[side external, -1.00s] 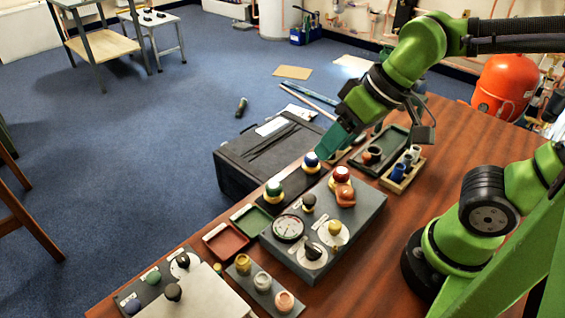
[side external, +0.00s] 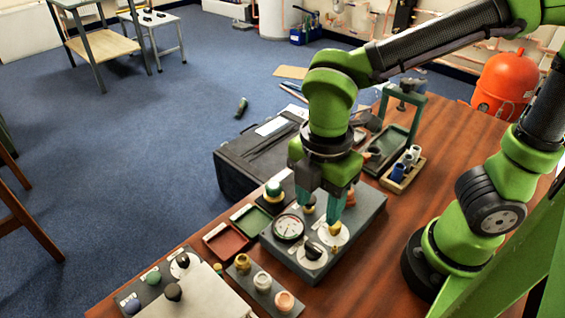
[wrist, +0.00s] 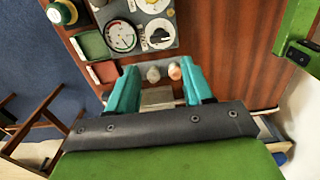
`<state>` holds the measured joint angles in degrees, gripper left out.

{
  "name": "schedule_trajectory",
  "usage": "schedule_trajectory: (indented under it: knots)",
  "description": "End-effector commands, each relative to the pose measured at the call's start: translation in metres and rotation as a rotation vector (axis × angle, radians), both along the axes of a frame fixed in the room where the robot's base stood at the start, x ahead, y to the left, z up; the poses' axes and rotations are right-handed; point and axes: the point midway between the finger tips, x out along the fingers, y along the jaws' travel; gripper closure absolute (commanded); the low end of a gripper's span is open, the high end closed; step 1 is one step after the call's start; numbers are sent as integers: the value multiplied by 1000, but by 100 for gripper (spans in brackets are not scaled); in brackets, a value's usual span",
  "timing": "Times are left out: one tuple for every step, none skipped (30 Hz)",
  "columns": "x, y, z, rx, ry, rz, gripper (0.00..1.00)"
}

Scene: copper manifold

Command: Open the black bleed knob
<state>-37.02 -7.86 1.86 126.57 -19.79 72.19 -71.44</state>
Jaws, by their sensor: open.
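A black knob (side external: 313,250) sits on a white round dial on the grey panel, beside the pressure gauge (side external: 288,228). In the wrist view the black knob (wrist: 160,36) is at the top, beyond the fingertips. Another black knob (side external: 308,207) on the panel is partly behind a finger. I cannot read any label that tells which is the bleed knob. My gripper (side external: 319,215) is open and points down over the panel, near the yellow knob (side external: 335,228), with nothing held. In the wrist view my gripper (wrist: 158,72) shows its two teal fingers wide apart.
A small block with brass, white and copper caps (side external: 262,282) stands in front of the panel. Red (side external: 226,242) and green (side external: 250,220) trays lie to the left. A second panel with a black knob (side external: 173,292) is at front left. A green frame (side external: 405,108) stands at the back.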

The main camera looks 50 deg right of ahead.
Motion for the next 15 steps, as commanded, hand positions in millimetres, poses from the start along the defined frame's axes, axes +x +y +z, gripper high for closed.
schedule_trajectory:
  knots:
    - [-1,-1,-13,-4,7,1,49]
    - [-1,-1,-19,-4,6,0,49]
    - [-1,-1,-28,-5,6,0,49]
    - [-1,-1,-35,-4,6,0,49]
    - [-1,-1,-41,-4,6,-1,49]
    - [-1,-1,-50,-4,6,0,49]
    - [-1,-1,-57,-4,5,0,49]
    - [-1,-1,-63,-4,6,-2,49]
    - [-1,-1,-71,-3,5,0,49]
    - [-1,-1,-77,-4,6,0,49]
    - [-1,-1,-82,-3,6,-1,49]
    - [-1,-1,-89,-3,5,-2,49]
    - [-1,-1,-93,-3,4,-2,49]
    - [-1,-1,-97,-2,4,-1,49]
    - [-1,0,-102,-2,4,-1,49]
